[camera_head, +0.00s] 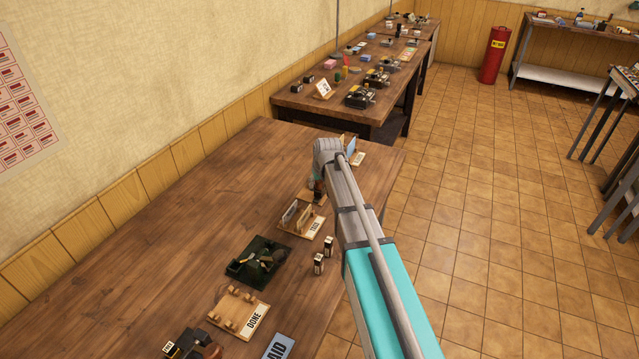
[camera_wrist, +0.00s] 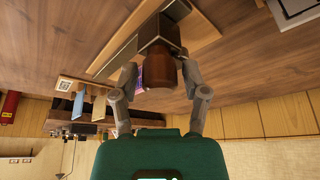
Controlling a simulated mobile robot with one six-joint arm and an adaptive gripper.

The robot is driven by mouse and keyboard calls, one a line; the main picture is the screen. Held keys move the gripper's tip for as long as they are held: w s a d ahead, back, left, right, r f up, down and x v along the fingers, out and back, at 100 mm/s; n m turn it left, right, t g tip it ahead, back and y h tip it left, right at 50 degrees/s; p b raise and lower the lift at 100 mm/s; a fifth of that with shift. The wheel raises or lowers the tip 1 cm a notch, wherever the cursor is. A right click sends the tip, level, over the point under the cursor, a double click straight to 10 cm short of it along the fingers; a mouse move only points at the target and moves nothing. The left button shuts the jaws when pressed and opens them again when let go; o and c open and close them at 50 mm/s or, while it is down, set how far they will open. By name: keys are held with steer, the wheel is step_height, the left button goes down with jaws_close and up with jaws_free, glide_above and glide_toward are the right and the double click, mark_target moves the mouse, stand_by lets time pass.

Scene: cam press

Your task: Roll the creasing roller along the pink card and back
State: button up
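In the wrist view the creasing roller shows as a brown rounded handle (camera_wrist: 159,70) under a dark metal block (camera_wrist: 158,32). It is at a light wooden board (camera_wrist: 203,42) with a dark strip. My gripper (camera_wrist: 158,68) has one finger on each side of the handle; whether both fingers press on it is unclear. A small pink-purple patch, perhaps the pink card (camera_wrist: 140,74), shows between the left finger and the handle; the rest is hidden. In the head view my gripper (camera_head: 318,189) points down at the table's far right part, and my arm hides most of the board.
Nearer on the table (camera_head: 150,235) are a wooden rack (camera_head: 316,233), a dark green device (camera_head: 243,270), two small dark bottles (camera_head: 318,263) and a wooden DONE tray (camera_head: 231,318). A blue sign (camera_head: 280,347) is at the front. The table's left side is clear.

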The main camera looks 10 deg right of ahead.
jaws_close()
steer(key=w+d, duration=0.3)
steer(key=w, duration=0.1)
steer(key=w+d, duration=0.3)
steer(key=w, duration=0.1)
steer(key=w+d, duration=0.3)
steer(key=w, duration=0.2)
steer(key=shift+d, duration=0.25)
steer(key=shift+o, duration=1.6)
jaws_free()
steer(key=shift+w+d, duration=0.1)
steer(key=shift+o, duration=0.5)
